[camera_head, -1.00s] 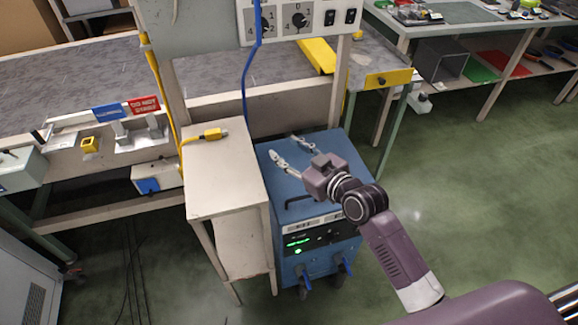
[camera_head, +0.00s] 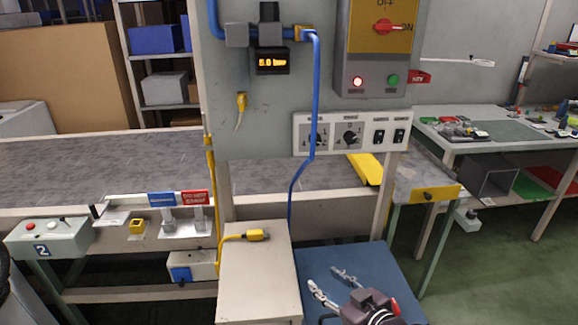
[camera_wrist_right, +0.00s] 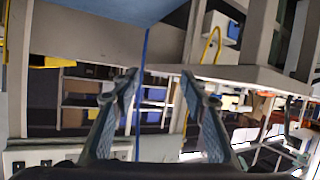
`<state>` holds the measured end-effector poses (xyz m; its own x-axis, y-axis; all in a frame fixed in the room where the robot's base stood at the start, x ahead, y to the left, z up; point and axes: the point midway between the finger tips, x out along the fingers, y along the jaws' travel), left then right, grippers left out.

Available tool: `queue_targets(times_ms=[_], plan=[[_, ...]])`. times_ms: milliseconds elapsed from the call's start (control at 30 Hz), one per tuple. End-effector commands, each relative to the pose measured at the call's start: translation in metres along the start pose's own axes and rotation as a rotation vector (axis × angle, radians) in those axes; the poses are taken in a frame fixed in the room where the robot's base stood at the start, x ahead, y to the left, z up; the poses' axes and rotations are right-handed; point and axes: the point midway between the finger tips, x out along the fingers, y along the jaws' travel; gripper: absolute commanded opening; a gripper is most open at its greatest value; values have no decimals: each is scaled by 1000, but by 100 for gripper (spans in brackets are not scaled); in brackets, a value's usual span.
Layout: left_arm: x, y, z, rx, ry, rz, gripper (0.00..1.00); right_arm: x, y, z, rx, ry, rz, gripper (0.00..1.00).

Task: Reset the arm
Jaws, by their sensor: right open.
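My right gripper (camera_head: 332,284) is open and empty in the head view. It is low in the picture, above the blue top of the wheeled unit (camera_head: 385,262). Its two fingers are spread, and nothing is between them in the right wrist view (camera_wrist_right: 160,85) except a distant background. A blue cable (camera_wrist_right: 141,80) passes behind the fingers in that view. My left gripper is not in the head view.
A small beige table (camera_head: 258,285) with a yellow plug (camera_head: 257,235) stands left of the gripper. Behind is a grey conveyor (camera_head: 90,165). A control box (camera_head: 375,50) and switch panel (camera_head: 352,135) hang above. Green floor (camera_head: 480,275) is free at right.

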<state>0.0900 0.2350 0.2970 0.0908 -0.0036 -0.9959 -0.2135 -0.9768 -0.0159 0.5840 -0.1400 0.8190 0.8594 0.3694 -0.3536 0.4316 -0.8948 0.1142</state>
Motion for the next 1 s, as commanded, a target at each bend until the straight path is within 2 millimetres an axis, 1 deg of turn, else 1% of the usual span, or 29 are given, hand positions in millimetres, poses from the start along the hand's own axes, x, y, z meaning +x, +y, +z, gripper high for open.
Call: queue_targets(times_ms=[67, 167, 200, 267, 300, 400, 500, 600, 833, 1000], plan=[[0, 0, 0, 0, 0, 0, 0, -9, -12, 15, 11, -51, -14, 41], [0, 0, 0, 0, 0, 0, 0, -34, -34, 50, 37, -180, -34, 41], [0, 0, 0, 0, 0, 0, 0, -48, -43, 67, 52, -248, -38, 41], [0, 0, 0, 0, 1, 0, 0, -72, -54, 90, 76, -348, -34, 41], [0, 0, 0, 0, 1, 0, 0, -88, -60, 104, 92, -410, -27, 41], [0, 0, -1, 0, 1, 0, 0, -124, -68, 130, 130, -538, -2, 41], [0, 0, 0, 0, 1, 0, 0, -156, -74, 150, 164, -643, 28, 41], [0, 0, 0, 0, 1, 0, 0, -186, -78, 165, 199, -735, 59, 41], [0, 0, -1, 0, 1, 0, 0, -254, -84, 189, 274, -920, 145, 41], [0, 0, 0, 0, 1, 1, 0, -231, -85, 218, 273, -931, 138, 41]])
